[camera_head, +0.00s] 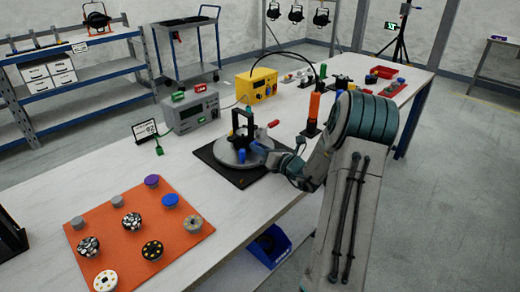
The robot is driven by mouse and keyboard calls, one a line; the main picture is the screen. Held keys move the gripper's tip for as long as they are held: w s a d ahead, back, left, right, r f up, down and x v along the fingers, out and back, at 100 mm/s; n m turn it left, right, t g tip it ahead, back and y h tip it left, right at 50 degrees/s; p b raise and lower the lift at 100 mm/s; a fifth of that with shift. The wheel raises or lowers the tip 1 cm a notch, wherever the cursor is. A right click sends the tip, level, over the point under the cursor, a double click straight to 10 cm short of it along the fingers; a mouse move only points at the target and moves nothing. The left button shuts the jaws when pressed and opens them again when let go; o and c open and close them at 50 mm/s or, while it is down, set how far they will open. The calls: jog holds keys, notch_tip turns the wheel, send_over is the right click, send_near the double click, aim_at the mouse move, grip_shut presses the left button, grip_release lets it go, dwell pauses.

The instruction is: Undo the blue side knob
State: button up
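A round grey turntable (229,158) sits on a black base plate (213,163) on the white bench. A black upright bracket (237,125) stands on it. A small blue knob (242,156) shows at the front of the bracket, low over the disc. A red knob (273,124) sticks out on the bracket's right side. My gripper (264,150) reaches in from the right, its end close to the right side of the disc and a short way right of the blue knob. Its fingertips are small and partly hidden, so I cannot tell whether they are open or touch anything.
An orange mat (110,222) with several round parts lies front left. A grey box (191,112) and a yellow box (257,85) stand behind the turntable. An orange-and-black upright tool (314,108) stands to the right. Bare bench lies between mat and turntable.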

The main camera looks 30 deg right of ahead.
jog(key=shift+f+n+b, duration=0.1)
jog(key=shift+n+b, duration=0.2)
jog(key=shift+b, duration=0.1)
jog(key=shift+f+n+b, duration=0.15)
jog(key=shift+n+b, duration=0.85)
jog(key=shift+b, duration=0.1)
jog(key=n+b, duration=0.3)
jog(key=b, duration=0.1)
jog(key=shift+a+n, duration=0.1)
jog(key=shift+n, duration=0.2)
jog(key=n+b, duration=0.3)
jog(key=b, duration=0.1)
jog(key=shift+b, duration=0.3)
jog(key=shift+n+b, duration=0.8)
jog(key=shift+b, duration=0.25)
jog(key=shift+r, duration=0.25)
jog(key=o, duration=0.7)
